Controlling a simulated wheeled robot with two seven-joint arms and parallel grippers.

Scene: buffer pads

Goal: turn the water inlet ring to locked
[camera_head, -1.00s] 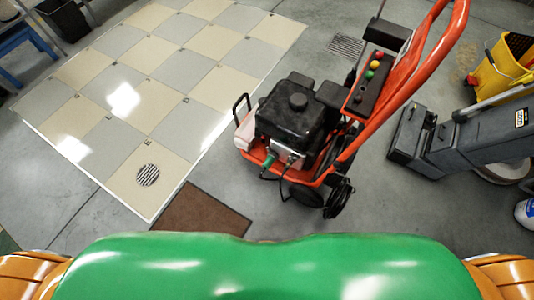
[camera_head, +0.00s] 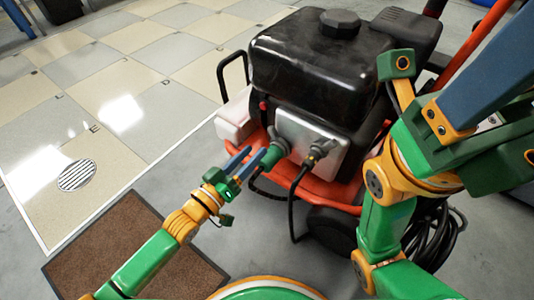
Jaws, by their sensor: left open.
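The ring's lock marks are too small to read. My right arm's end, with blue parts (camera_head: 478,65), is large at the right, close to the camera; its jaw state is unclear.
A black hose hangs from the connector and coils (camera_head: 438,240) lie beside the wheel at the lower right. A brown mat (camera_head: 100,245) lies on the floor at lower left. A floor drain (camera_head: 76,175) is in the tiles. The floor left of the washer is clear.

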